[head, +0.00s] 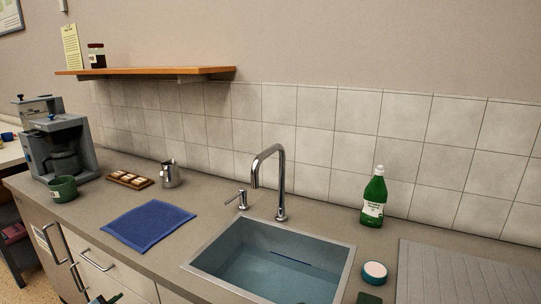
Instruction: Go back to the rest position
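Neither of my grippers shows clearly in the head view, and I see nothing held. A small dark green piece (105,299) shows at the bottom edge in front of the drawers. Another dark green piece (368,298) shows at the bottom edge right of the sink. Both are cut off, and I cannot tell what they are.
The counter holds a coffee machine (60,148), green mug (63,190), tray of brown-and-white pieces (130,180), metal jug (170,175), blue cloth (149,226), sink (348,250) with faucet (281,185), green bottle (374,198) and round teal-and-white container (374,273). A wooden shelf (150,72) hangs above.

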